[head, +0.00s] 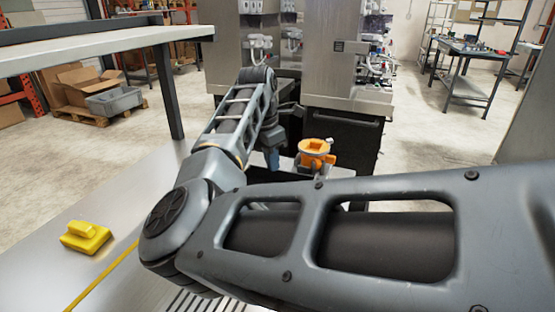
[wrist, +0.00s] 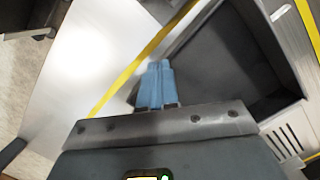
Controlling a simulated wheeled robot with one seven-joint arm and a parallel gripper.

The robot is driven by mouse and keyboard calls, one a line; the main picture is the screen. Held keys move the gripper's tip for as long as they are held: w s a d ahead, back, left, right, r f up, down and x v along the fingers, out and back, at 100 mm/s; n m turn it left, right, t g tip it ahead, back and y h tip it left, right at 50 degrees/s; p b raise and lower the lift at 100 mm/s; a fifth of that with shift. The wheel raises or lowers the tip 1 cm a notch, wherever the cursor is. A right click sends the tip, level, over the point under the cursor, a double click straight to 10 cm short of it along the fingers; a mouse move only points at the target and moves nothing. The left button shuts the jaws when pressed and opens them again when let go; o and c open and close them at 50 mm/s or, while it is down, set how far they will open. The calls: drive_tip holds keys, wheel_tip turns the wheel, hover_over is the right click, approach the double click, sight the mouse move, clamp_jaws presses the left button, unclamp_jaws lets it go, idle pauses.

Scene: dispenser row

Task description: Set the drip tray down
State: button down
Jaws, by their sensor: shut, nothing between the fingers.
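My gripper (wrist: 160,70) is shut and empty, its two blue fingertips side by side in the wrist view. The blue fingers also show beyond my forearm in the head view (head: 272,159). A dark, open, shallow rectangular shape (wrist: 225,55) with a pale rim lies right of the fingertips in the wrist view. It may be the drip tray or a recess; I cannot tell which. The fingertips appear over or beside its left edge, and contact cannot be judged. In the head view my arm hides much of this area.
An orange ring-shaped part (head: 316,150) stands beyond my arm. A yellow block with a raised grip (head: 86,238) sits on the metal counter (head: 125,215) at left, near a yellow line. Steel dispenser cabinets (head: 335,60) stand behind. The counter's left part is mostly clear.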

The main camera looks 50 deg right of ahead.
drive_tip(key=shift+a+f, duration=0.5)
drive_tip(key=shift+a, duration=0.25)
drive_tip(key=shift+w+r+p, duration=0.15)
drive_tip(key=shift+r+p, duration=0.2)
drive_tip(key=shift+r, duration=0.4)
drive_tip(key=w+a+b, duration=0.1)
drive_tip(key=a, duration=0.2)
drive_tip(key=w+a, duration=0.1)
drive_tip(key=a, duration=0.3)
drive_tip(key=w+a+b, duration=0.1)
drive_tip(key=a, duration=0.3)
drive_tip(key=shift+w+a+r+b, duration=0.15)
drive_tip(key=shift+a+b, duration=0.1)
drive_tip(key=shift+b, duration=0.1)
